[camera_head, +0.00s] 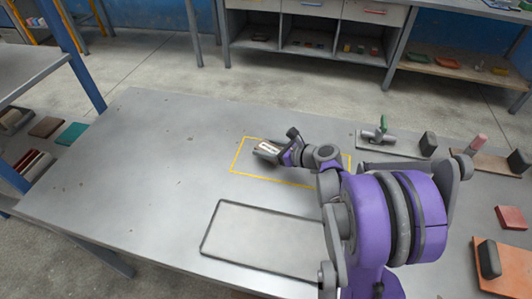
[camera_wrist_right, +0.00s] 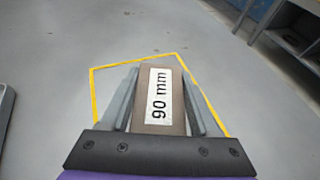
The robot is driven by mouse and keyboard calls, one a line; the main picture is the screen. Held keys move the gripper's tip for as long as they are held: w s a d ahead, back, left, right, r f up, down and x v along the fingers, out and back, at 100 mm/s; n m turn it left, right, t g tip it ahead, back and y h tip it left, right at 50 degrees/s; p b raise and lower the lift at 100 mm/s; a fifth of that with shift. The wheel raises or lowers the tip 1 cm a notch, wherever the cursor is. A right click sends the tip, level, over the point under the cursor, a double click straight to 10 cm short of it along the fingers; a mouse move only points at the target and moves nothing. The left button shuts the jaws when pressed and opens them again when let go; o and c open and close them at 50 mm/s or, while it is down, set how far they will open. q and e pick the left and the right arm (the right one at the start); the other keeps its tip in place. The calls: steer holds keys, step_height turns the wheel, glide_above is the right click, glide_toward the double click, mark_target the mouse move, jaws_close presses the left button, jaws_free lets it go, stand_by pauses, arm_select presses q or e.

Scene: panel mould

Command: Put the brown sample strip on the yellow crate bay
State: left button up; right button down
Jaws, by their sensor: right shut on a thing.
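The brown sample strip (camera_wrist_right: 174,127) carries a white label reading "90 mm". My right gripper (camera_wrist_right: 158,80) is shut on it, one grey finger along each side. In the head view the strip (camera_head: 266,147) and the right gripper (camera_head: 271,151) are over the left part of the yellow crate bay (camera_head: 239,153), a yellow outline on the grey table. In the wrist view the bay outline (camera_wrist_right: 92,95) runs around the strip. I cannot tell whether the strip touches the table. My left gripper is not in view.
A dark-edged grey panel (camera_head: 262,238) lies in front of the bay. To the right are a plate with a green-handled clamp (camera_head: 381,133), dark blocks (camera_head: 428,143) and reddish pieces (camera_head: 510,217). The table (camera_head: 130,170) is clear on the left.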

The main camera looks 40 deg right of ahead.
step_height(320, 180, down, 2)
steer(key=shift+f+b, duration=0.25)
steer(key=shift+b, duration=0.05)
steer(key=shift+c, duration=0.6)
jaws_free()
steer(key=shift+r, duration=0.1)
steer(key=shift+s+r, duration=0.2)
steer(key=shift+r, duration=0.1)
steer(key=p+v, duration=0.2)
steer(key=v, duration=0.9)
steer(key=shift+s+r, duration=0.1)
steer(key=shift+s, duration=0.15)
